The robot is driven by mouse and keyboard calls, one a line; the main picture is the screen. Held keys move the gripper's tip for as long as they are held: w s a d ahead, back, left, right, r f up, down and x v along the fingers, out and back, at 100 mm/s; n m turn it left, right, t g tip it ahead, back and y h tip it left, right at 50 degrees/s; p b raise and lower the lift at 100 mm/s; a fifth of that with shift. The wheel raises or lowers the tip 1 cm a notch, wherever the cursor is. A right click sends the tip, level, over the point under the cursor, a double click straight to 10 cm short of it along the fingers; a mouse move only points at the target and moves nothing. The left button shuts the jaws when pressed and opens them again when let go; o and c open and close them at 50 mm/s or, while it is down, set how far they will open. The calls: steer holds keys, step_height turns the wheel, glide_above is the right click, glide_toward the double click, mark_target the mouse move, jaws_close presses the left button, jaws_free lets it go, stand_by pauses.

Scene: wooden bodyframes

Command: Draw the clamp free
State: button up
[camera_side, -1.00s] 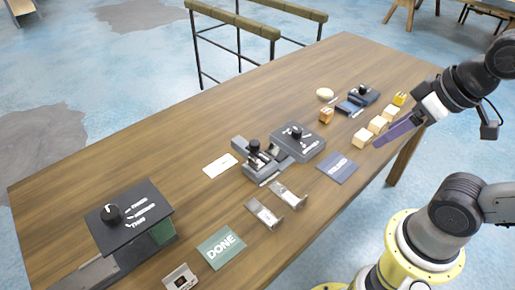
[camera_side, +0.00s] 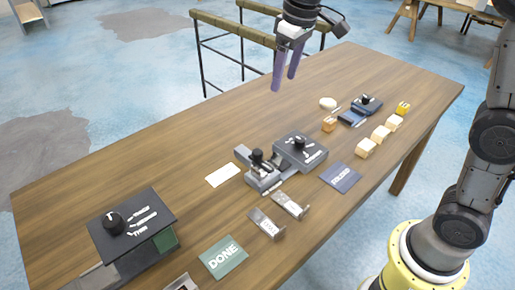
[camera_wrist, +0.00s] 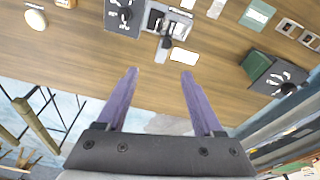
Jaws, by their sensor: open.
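A grey fixture (camera_side: 268,181) with a black-knobbed piece (camera_side: 257,157) stands mid-table, against a dark box (camera_side: 301,149) with a knob and white marks. The black-knobbed piece looks like the clamp, seated in the fixture; how it is held is too small to tell. In the wrist view the fixture (camera_wrist: 157,20) and black knob (camera_wrist: 167,42) show at the top, beyond the fingertips. My gripper (camera_side: 285,82) hangs high over the table's back edge, purple fingers pointing down, open and empty. Its spread fingers also show in the wrist view (camera_wrist: 159,74).
Two silver brackets (camera_side: 265,223) (camera_side: 291,206) lie in front of the fixture. A green DONE mat (camera_side: 223,257), blue mat (camera_side: 340,177) and white card (camera_side: 222,175) lie around. A larger dark knobbed box (camera_side: 133,222) stands left, wooden blocks (camera_side: 380,132) right. Rails (camera_side: 235,25) stand behind.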

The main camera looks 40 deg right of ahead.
steer(key=w+a+f+g, duration=0.1)
steer(key=w+a+f, duration=0.1)
steer(key=w+f, duration=0.3)
steer(key=g, duration=0.1)
glide_above(257, 151)
step_height(257, 151, down, 5)
steer(key=shift+n, duration=0.3)
step_height(257, 151, down, 14)
steer(key=shift+s, duration=0.1)
jaws_close()
steer(key=shift+r, duration=0.1)
stand_by(0.9)
